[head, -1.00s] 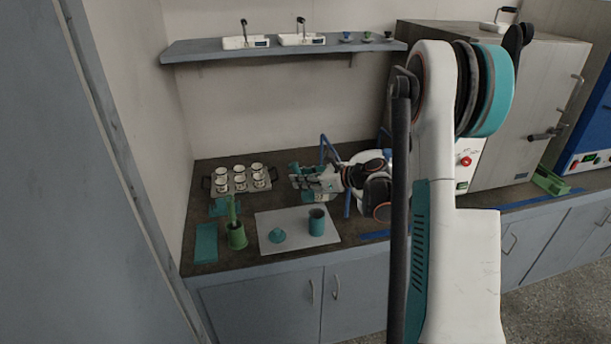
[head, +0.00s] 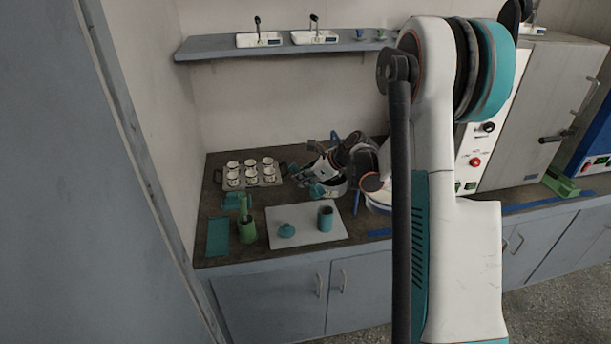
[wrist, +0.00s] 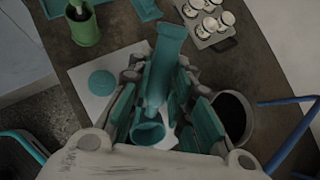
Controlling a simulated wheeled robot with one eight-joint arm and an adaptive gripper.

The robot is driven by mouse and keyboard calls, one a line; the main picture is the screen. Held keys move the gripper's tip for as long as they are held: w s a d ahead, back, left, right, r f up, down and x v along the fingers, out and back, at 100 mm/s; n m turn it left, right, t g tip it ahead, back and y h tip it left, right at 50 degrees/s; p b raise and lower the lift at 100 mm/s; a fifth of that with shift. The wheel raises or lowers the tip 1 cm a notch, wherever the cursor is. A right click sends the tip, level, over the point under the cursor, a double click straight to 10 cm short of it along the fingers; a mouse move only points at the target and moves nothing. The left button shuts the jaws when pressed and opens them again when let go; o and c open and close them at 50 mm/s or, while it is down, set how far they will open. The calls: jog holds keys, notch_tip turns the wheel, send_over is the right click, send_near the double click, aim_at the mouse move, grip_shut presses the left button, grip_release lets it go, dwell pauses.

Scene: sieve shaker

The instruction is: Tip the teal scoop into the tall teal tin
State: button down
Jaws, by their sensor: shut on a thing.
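My gripper (head: 312,174) is shut on the teal scoop (wrist: 166,50), whose long body lies between the fingers in the wrist view. In the head view the gripper is above the counter, behind the white board. The tall teal tin (head: 325,219) stands upright and open on the board, in front of and below the gripper. The tin's round rim (wrist: 148,132) appears in the wrist view below the scoop's near end, between the fingers. The scoop and tin overlap there, so I cannot tell their gap. The scoop's contents are not visible.
The white board (head: 308,236) also holds a teal lid (head: 287,230). A rack of white cups (head: 250,182) stands behind. A dark-mouthed pot (wrist: 232,115) is beside the gripper.

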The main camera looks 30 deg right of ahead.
jog(key=shift+w+a+g+p, duration=0.15)
jog(key=shift+a+g+p, duration=0.05)
jog(key=shift+g+p, duration=0.1)
jog(key=shift+w+a+f+g+h+p, duration=0.2)
jog(key=shift+f+g+h+p, duration=0.05)
jog(key=shift+g+h, duration=0.3)
jog(key=shift+w+a+f+g+h+p, duration=0.15)
jog(key=shift+w+f+g+h+p, duration=0.1)
jog(key=shift+g+h, duration=0.25)
jog(key=shift+f+g+h, duration=0.25)
jog(key=shift+g+h, duration=0.1)
jog(key=shift+h, duration=0.1)
jog(key=g+h, duration=0.1)
jog(key=f+g+h, duration=0.1)
jog(key=g, duration=0.1)
jog(key=shift+w+a+f+n+h, duration=0.2)
jog(key=shift+f+n+h, duration=0.1)
jog(key=shift+n, duration=0.1)
